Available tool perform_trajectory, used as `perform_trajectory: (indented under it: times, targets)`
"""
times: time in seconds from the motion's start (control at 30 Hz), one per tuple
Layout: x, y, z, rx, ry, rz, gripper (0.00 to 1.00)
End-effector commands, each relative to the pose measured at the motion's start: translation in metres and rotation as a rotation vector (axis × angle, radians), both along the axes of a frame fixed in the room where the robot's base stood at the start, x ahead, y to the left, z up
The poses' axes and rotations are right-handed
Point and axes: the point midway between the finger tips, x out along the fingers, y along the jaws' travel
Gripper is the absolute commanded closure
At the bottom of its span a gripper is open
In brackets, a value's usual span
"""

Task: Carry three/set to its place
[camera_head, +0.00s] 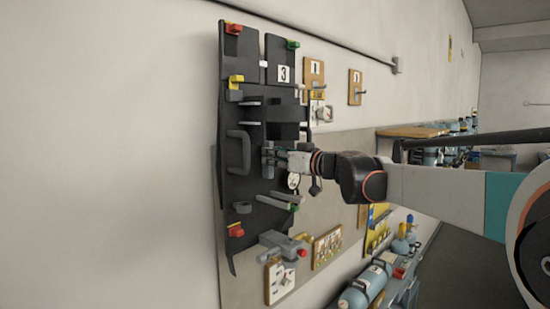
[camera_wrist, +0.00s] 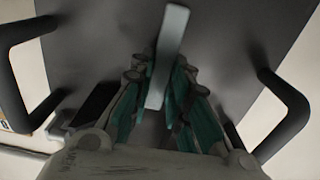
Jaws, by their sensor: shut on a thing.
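The set marked 3 (camera_head: 238,192) is a long dark backplate with handles, a cross strap and small red, yellow and green tabs. In the head view it stands upright close to the pale wall. My gripper (camera_head: 270,160) is at its middle. In the wrist view my gripper (camera_wrist: 160,88) is shut on a light grey bar (camera_wrist: 172,30) of the set. The dark plate fills most of the wrist view, with a curved black handle on either side. Whether the plate touches the wall cannot be told.
Wooden plaques with hooks (camera_head: 313,72) are on the wall right of the set. A grey bracket (camera_head: 276,247) and a plaque with several small items (camera_head: 327,247) are below. Blue cylinders (camera_head: 362,290) lie at the lower right. A wooden-topped bench (camera_head: 410,132) stands behind my arm.

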Motion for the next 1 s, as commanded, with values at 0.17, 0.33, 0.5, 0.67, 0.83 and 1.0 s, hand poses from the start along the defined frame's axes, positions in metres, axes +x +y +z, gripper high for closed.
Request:
perform_trajectory:
  times: [0.17,0.33,0.5,0.67,0.83,1.0]
  targets:
    - [0.003,0.003,0.002,0.002,-0.001,0.0,1.0]
    - [0.005,0.005,0.002,0.002,-0.001,-0.001,1.0]
    - [0.008,0.008,0.002,0.002,-0.001,0.0,1.0]
    - [0.011,0.01,0.002,0.002,-0.001,0.0,1.0]
    - [0.013,0.013,0.002,0.002,-0.001,0.0,1.0]
    - [0.015,0.016,0.002,0.002,-0.001,0.001,1.0]
